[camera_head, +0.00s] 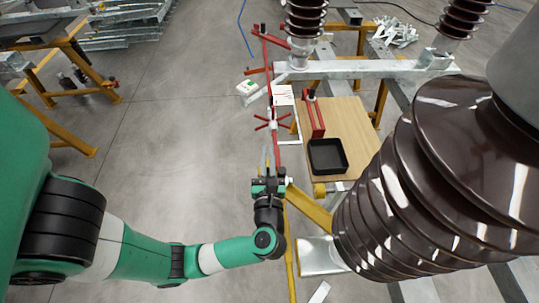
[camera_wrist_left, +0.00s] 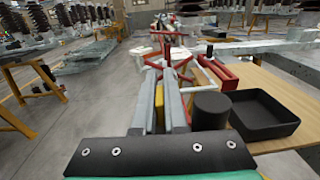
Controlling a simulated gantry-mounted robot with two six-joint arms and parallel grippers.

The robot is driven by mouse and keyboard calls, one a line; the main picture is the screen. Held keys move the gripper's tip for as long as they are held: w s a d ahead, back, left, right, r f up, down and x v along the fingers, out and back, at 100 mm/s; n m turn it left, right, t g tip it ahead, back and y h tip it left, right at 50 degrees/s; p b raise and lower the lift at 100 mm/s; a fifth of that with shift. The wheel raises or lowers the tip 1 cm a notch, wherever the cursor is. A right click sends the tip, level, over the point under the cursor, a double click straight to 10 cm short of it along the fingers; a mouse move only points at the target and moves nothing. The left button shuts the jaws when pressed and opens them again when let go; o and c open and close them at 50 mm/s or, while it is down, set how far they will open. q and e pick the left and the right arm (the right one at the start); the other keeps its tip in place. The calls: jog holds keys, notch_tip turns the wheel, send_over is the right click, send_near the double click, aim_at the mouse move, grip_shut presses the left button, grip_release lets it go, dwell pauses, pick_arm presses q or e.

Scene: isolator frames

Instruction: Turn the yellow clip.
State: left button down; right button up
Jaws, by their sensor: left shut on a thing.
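My left gripper (camera_head: 266,160) reaches up from the lower middle in the head view, beside the table's left edge. In the left wrist view its two grey fingers (camera_wrist_left: 160,105) point away from the camera and are closed on a narrow yellow piece, which I take to be the yellow clip (camera_wrist_left: 159,108). Only a thin strip of the clip shows between the fingers; the rest is hidden. Its turn angle cannot be told. My right gripper is not in view.
A red spoked handwheel (camera_head: 272,123) stands just beyond the gripper. A black tray (camera_head: 328,156) and a red bracket (camera_head: 313,115) sit on the wooden tabletop (camera_head: 345,120). A large brown ribbed insulator (camera_head: 400,200) fills the right. Grey floor (camera_head: 180,120) is open at left.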

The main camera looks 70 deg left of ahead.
pick_arm(q)
jog(key=shift+n+g, duration=0.3)
jog(key=shift+g, duration=0.1)
jog(key=c, duration=1)
grip_release()
jog(key=shift+s+a, duration=0.1)
jog(key=shift+s, duration=0.05)
jog(key=shift+o, duration=0.2)
